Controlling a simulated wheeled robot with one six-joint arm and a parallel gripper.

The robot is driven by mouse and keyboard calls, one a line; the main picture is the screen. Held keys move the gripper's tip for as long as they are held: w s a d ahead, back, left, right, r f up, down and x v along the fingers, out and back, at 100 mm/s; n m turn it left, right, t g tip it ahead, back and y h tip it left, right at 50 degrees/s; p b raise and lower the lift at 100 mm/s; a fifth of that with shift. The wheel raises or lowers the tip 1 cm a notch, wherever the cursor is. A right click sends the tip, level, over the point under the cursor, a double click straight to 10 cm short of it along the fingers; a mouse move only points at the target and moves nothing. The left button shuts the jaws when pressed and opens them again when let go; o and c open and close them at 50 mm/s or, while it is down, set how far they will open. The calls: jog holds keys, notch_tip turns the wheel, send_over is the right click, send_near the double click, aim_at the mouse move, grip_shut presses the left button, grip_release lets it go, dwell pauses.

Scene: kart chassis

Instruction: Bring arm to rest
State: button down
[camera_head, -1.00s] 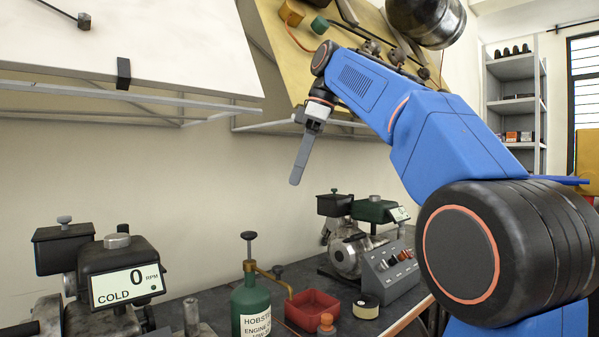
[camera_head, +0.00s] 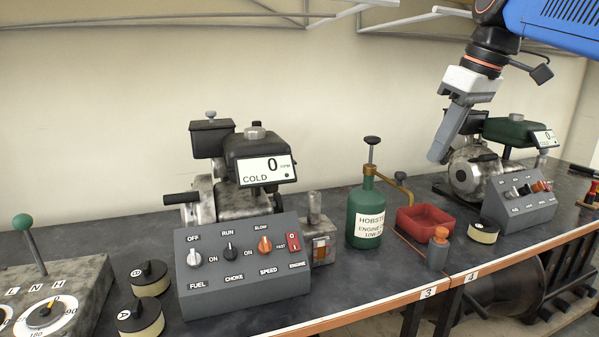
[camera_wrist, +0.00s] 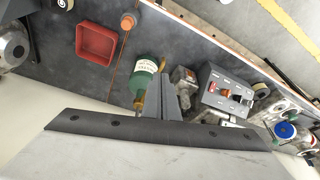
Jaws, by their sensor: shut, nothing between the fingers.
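My gripper (camera_head: 438,155) hangs at the upper right of the head view, with its grey fingers pointing down and slightly left. It is shut and empty, in the air above the bench in front of the green-topped engine (camera_head: 480,165). My blue arm runs out of the top right corner. In the wrist view the grey fingers (camera_wrist: 170,98) are together, next to the green oil bottle (camera_wrist: 145,78) in the picture. I cannot tell any contact there.
The dark bench (camera_head: 400,280) holds an engine with a COLD display (camera_head: 265,170), a control box (camera_head: 245,268), the oil bottle (camera_head: 366,215) and a red tray (camera_head: 425,218). A pale panel (camera_wrist: 150,155) fills the lower wrist view. Shelf brackets (camera_head: 150,20) run above.

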jog(key=s+f+m, duration=0.2)
jog(key=s+f, duration=0.3)
jog(key=f, duration=0.6)
jog(key=s+d+f+m+t+h, duration=0.1)
jog(key=s+f+m, duration=0.2)
jog(key=s+f, duration=0.3)
jog(key=s+d+f+m+t+h, duration=0.1)
jog(key=s+f, duration=0.5)
jog(key=f, duration=1)
jog(key=shift+m, duration=0.7)
